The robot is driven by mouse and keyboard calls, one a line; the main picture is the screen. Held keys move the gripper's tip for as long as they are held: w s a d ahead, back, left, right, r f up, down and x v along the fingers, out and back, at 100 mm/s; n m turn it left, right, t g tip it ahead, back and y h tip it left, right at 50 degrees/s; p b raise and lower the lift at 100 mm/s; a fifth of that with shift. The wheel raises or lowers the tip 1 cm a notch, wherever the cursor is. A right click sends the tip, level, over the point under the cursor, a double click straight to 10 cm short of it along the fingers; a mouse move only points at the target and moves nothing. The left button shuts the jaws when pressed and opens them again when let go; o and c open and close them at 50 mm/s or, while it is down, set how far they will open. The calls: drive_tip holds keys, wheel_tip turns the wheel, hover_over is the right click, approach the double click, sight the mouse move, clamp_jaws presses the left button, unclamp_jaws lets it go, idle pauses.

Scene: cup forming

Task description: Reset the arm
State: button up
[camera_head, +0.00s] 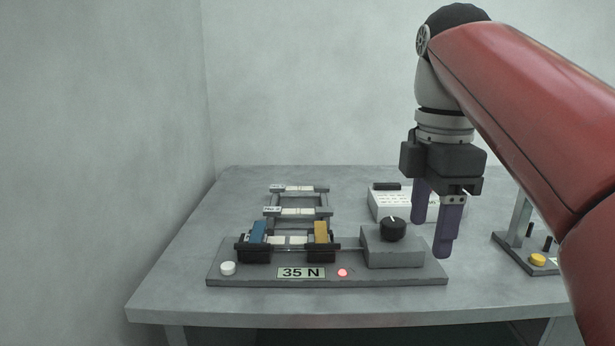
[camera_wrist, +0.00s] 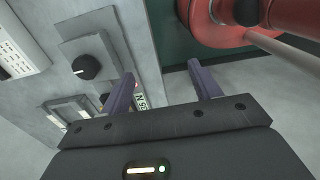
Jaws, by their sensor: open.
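My gripper (camera_head: 434,215) hangs from my red arm at the right of the head view, fingers pointing down. Its two purple fingers are apart with nothing between them. It is above the right end of the grey device base (camera_head: 380,276), beside the block with the black knob (camera_head: 393,229). In the wrist view my gripper's fingers (camera_wrist: 165,92) are also spread and empty. The black knob (camera_wrist: 86,67) shows there at the left, apart from the fingers.
The device has a "35 N" display (camera_head: 301,273), a lit red lamp (camera_head: 342,272), a white button (camera_head: 228,268), and blue (camera_head: 258,232) and yellow (camera_head: 320,232) blocks. A white box (camera_head: 385,205) stands behind. A stand with a yellow button (camera_head: 537,260) is at right. The table's left side is clear.

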drive_tip(key=s+f+m+t, duration=0.2)
drive_tip(key=s+f+m, duration=0.2)
drive_tip(key=f+m, duration=0.5)
drive_tip(key=s+f+m+t, duration=0.3)
drive_tip(key=f+m, duration=0.6)
drive_tip(key=f, duration=0.6)
drive_tip(key=shift+s+t, duration=0.3)
drive_tip(key=shift+s, duration=0.65)
